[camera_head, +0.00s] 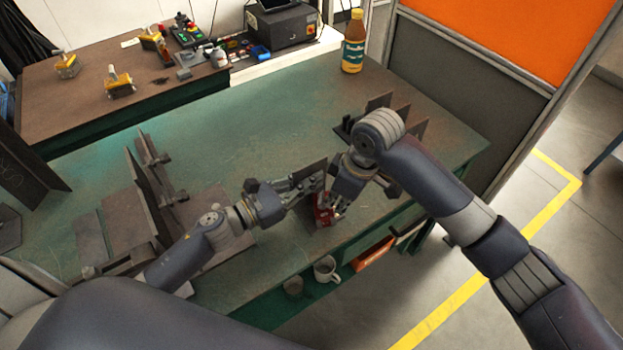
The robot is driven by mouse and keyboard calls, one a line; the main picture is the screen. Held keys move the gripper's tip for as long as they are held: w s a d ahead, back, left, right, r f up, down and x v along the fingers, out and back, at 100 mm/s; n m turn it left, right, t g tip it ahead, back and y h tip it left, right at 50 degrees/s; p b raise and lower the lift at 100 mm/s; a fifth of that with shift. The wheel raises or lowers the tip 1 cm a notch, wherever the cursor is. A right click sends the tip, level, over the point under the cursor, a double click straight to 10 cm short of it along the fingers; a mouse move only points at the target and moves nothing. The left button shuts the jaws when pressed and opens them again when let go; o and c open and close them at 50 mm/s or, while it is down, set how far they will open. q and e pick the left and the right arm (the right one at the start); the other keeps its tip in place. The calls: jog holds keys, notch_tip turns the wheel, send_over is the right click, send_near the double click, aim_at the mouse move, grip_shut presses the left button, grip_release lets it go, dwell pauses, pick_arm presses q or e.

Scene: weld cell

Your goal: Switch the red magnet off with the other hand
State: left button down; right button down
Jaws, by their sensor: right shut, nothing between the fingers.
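The red magnet (322,213) is on the green table near its front edge, low against a dark upright plate (310,182). My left gripper (309,184) comes in from the left, with its fingers at the plate just above the magnet. I cannot make out whether they are closed on the plate. My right gripper (332,213) points down at the right side of the magnet, very close to it. It is shut with nothing between its fingers. The fingers partly hide the magnet, and I cannot tell its switch position or whether they touch it.
Dark upright plates (414,126) stand behind my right wrist. A bottle (353,42) stands at the back of the green table (255,122). A steel fixture (150,190) is at left. A mug (326,269) and an orange box (373,254) are below the front edge. The table middle is clear.

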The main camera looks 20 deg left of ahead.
jog(key=shift+s+a, duration=0.15)
jog(key=shift+a, duration=0.4)
jog(key=shift+s+a, duration=0.15)
jog(key=shift+a, duration=0.35)
jog(key=shift+w+a, duration=0.2)
jog(key=shift+a, duration=0.1)
dwell(0.7)
jog(key=shift+w+d, duration=0.2)
jog(key=shift+w, duration=0.05)
jog(key=shift+w+a+r, duration=0.1)
jog(key=shift+w+r, duration=0.05)
jog(key=shift+r, duration=0.35)
jog(key=shift+w+a+r, duration=0.1)
jog(key=shift+w+r, duration=0.05)
jog(key=shift+r, duration=0.35)
jog(key=v, duration=0.5)
jog(key=shift+w+r, duration=0.1)
